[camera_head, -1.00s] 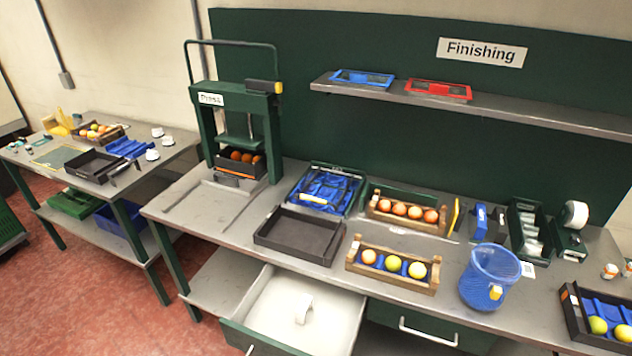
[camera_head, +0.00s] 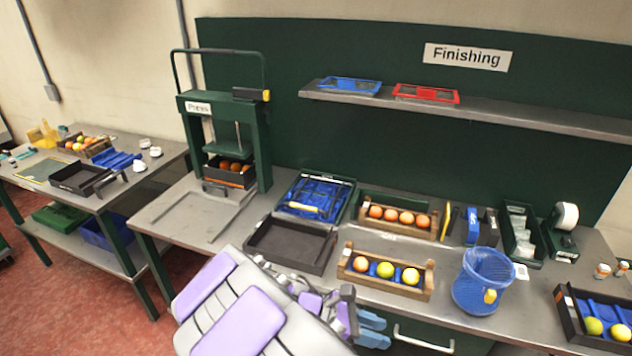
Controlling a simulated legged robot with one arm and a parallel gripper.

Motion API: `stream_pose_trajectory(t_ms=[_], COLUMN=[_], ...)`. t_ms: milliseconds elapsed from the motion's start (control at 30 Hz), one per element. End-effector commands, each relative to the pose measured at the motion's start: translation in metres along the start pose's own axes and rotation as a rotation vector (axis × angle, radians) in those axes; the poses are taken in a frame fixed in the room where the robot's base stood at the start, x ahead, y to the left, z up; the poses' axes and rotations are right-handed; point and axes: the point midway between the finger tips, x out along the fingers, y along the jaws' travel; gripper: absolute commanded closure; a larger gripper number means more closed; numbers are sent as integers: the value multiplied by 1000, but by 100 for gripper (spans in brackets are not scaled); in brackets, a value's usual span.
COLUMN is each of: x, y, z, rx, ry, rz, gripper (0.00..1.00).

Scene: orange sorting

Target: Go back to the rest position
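My arm, grey with purple panels, reaches into the bottom middle of the view. My gripper (camera_head: 372,330) is at its end, with blue fingertips in front of the bench's front edge, below the front wooden crate (camera_head: 385,285). The fingers lie close together, and I cannot tell whether they are open or shut. Nothing is clearly seen between them. My arm hides the open drawer area under the bench.
The Finishing bench holds a black empty tray (camera_head: 290,245), a rear wooden crate (camera_head: 397,226) of oranges, a blue mesh bin (camera_head: 482,282) and a dark tray (camera_head: 590,322) at right. The press (camera_head: 228,140) stands at left with a crate inside. Red floor (camera_head: 70,290) is free at lower left.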

Motion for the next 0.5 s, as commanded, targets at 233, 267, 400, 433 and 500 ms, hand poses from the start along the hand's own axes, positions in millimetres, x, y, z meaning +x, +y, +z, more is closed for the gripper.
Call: stream_pose_trajectory(t_ms=[233,267,400,433,500], x=[32,35,43,44,46], y=[-54,-61,-93,-99,-115], z=[37,39,47,48,49], rx=[362,403,594,636,726], ry=[219,242,354,378,431], rz=[-193,-218,-328,-352,-410], gripper=[65,65,65,65,65])
